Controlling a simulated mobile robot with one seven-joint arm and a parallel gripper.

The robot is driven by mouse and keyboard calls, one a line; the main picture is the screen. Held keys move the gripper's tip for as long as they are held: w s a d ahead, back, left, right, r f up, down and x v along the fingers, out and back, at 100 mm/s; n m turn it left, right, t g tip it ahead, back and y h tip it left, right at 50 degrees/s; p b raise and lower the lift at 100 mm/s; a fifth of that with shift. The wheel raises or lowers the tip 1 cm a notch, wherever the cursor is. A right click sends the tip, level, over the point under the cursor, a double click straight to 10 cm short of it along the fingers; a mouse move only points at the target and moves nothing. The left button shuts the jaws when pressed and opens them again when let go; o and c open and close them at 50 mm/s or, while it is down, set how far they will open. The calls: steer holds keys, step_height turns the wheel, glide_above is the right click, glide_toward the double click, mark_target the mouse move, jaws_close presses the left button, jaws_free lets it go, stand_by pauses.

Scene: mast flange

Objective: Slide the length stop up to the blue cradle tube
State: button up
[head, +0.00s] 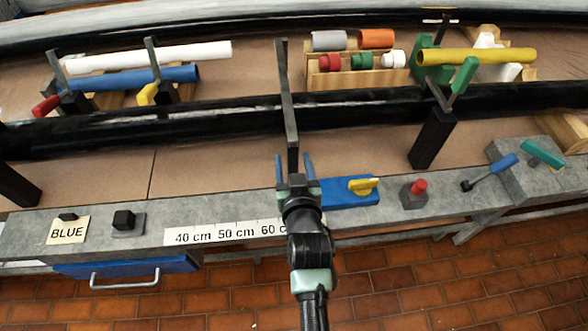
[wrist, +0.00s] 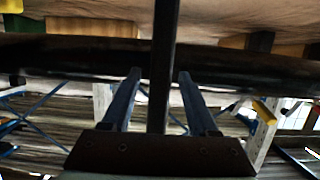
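The blue cradle tube (head: 150,79) lies in the cradle at the left in the head view, its open right end facing the middle. A long dark upright bar (head: 288,110), which looks like the length stop, crosses the black rail to the right of that tube, with a clear gap between them. My gripper (head: 295,165) is at the bar's lower end, its two blue fingers apart. In the wrist view the bar (wrist: 164,60) stands between the open fingers (wrist: 160,78), with space visible on both sides. I cannot tell how deep it sits between them.
A white tube (head: 150,55) lies behind the blue one. A wooden rack (head: 345,77) with coloured pieces stands right of the bar, and a yellow tube (head: 475,56) farther right. The grey bench (head: 390,208) carries a blue plate (head: 345,192), red button (head: 419,187) and scale (head: 225,233).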

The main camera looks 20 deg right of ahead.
jaws_close()
steer(key=shift+a, duration=0.1)
stand_by(0.3)
steer(key=w+a+b, duration=0.3)
steer(key=a+b, duration=0.3)
steer(key=a, duration=0.6)
steer(key=w+a+b, duration=0.4)
steer(key=a+b, duration=0.2)
steer(key=a, duration=0.6)
steer(key=shift+a, duration=0.2)
stand_by(2.6)
steer(key=shift+r, duration=0.1)
steer(key=shift+o, duration=0.2)
jaws_free()
steer(key=shift+a, duration=0.1)
